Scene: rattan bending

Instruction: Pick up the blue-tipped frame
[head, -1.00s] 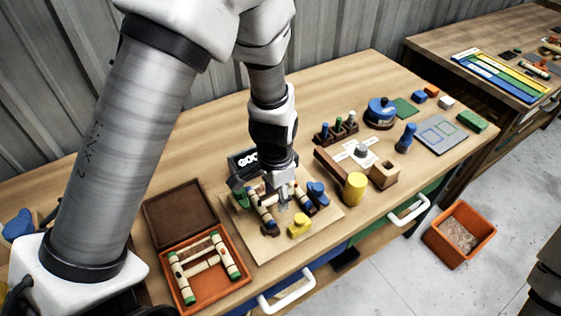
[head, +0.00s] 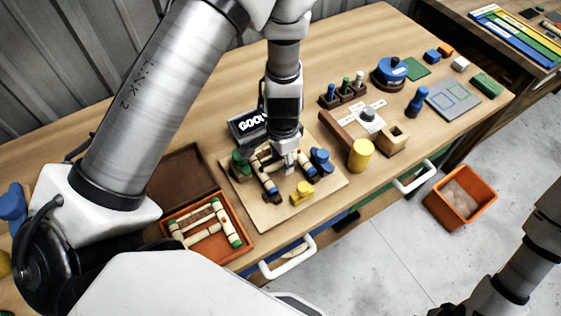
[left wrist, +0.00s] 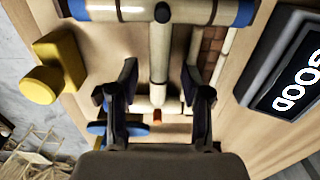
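The blue-tipped frame (head: 269,184) is H-shaped pale rattan with dark bands and blue ends, lying on a wooden board (head: 246,214). In the left wrist view its crossbar (left wrist: 159,62) runs between the fingers, and one side bar with blue ends (left wrist: 190,11) crosses the top. My left gripper (head: 289,167) is over the frame's middle. In the left wrist view its fingers (left wrist: 160,92) are apart, one on each side of the crossbar, with gaps showing. The head view hides the exact finger contact. My right gripper is not in view.
Blue (head: 320,160), yellow (head: 302,193) and green (head: 241,163) blocks surround the frame. An orange tray (head: 243,250) holds a green-tipped frame (head: 226,225). A yellow cylinder (head: 361,154) stands to the right.

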